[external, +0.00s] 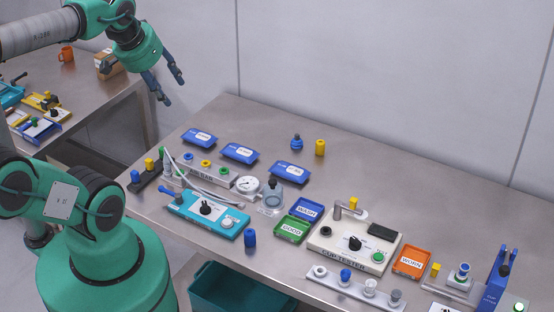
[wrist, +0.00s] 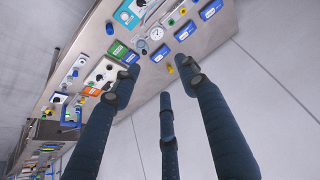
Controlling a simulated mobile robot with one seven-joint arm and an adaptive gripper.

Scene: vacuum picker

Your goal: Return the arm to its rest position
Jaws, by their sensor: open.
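My gripper (external: 168,88) hangs in the air at the upper left of the external view, on my green arm, above and behind the far left part of the metal table (external: 185,118). Its dark blue fingers are spread apart with nothing between them. In the wrist view the several fingers of my gripper (wrist: 162,85) reach up from the bottom edge, open and empty, with the table far beyond them. My gripper touches nothing.
The table carries blue trays (external: 239,152), a teal unit (external: 205,210), a cream cup tester (external: 352,243), an orange tray (external: 411,262) and a blue press (external: 497,275). A second table (external: 100,110) stands at the left. A grey wall (external: 390,80) rises behind.

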